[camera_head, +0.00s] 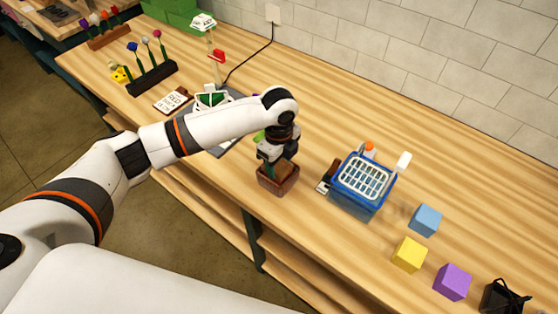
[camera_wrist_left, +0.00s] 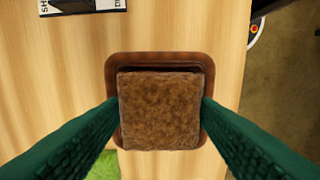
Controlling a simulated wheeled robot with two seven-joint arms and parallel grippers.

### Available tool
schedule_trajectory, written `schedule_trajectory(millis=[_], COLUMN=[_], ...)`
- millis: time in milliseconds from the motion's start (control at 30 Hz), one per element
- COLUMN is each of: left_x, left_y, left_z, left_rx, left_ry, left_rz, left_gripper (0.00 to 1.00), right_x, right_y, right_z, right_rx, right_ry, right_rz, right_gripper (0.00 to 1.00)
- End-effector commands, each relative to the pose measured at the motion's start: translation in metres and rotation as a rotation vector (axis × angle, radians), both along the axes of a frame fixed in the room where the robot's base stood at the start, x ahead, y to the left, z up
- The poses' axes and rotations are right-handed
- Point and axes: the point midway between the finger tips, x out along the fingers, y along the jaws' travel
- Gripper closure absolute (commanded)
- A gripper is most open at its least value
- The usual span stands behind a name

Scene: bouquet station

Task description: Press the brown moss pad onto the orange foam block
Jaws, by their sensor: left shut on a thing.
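The brown moss pad (camera_wrist_left: 160,110) is a square, rough-textured slab between the green fingers of my left gripper (camera_wrist_left: 160,118) in the left wrist view. My left gripper (camera_head: 272,163) is shut on the pad, right over a square reddish-brown planter (camera_head: 277,184) on the bench. The planter's rim (camera_wrist_left: 112,72) shows around the pad, with a dark gap at the far side. I cannot tell whether the pad touches anything below. No orange foam block can be made out; the inside of the planter is mostly hidden by the pad and gripper.
A blue basket (camera_head: 359,190) with a white grid stands right of the planter. Blue (camera_head: 425,220), yellow (camera_head: 409,254) and purple (camera_head: 453,281) cubes lie farther right. Flower racks (camera_head: 153,77) and a small card (camera_head: 172,99) are at the left. Bare bench lies behind the basket.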

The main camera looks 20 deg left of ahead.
Motion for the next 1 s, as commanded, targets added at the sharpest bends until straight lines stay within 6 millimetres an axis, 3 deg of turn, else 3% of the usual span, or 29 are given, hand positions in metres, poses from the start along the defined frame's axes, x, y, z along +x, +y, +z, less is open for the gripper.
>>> schedule_trajectory(millis=[1000], left_x=[0.0004], left_y=[-0.0001], left_z=[-0.0002], left_rx=[0.0], left_ry=[0.0], left_rz=[0.0], left_gripper=[0.66], right_x=[0.0002], right_y=[0.0013], right_z=[0.0087], right_rx=[0.002], right_ry=[0.0], right_rz=[-0.001], right_gripper=[0.26])
